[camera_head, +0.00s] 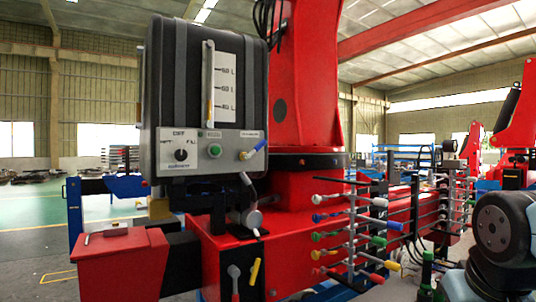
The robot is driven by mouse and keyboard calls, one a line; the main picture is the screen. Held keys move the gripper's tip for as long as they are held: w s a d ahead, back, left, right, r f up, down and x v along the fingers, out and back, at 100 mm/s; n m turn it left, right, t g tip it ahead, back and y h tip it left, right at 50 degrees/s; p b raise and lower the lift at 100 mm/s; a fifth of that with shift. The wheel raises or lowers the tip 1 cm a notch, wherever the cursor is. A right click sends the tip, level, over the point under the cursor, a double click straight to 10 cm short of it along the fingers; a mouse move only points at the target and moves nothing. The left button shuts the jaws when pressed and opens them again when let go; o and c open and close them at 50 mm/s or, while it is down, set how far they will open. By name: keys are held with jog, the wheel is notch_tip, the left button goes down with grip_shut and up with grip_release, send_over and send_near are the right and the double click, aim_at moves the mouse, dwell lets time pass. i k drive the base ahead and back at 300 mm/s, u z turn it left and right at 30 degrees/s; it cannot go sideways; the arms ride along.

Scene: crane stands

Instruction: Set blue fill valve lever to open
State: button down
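The blue valve lever (255,147) is at the lower right of the control panel (215,140) on the black tank (180,70). It slants up and to the right from a small brass-coloured valve body. The label above it is too small to read. The panel also has a black selector knob (181,155) and a green button (214,151). A grey and black link of my own arm shows at the right edge, well apart from the lever. My gripper is not in view.
A rack of levers with coloured handles (350,230) sticks out to the right of the red crane base (245,250). A grey-knobbed lever (253,219) is below the panel. A red box (110,262) is at lower left. Open floor shows at far left.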

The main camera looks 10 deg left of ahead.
aim_at(257, 146)
jog(key=u, duration=0.95)
jog(key=i, duration=0.55)
jog(key=z, duration=0.75)
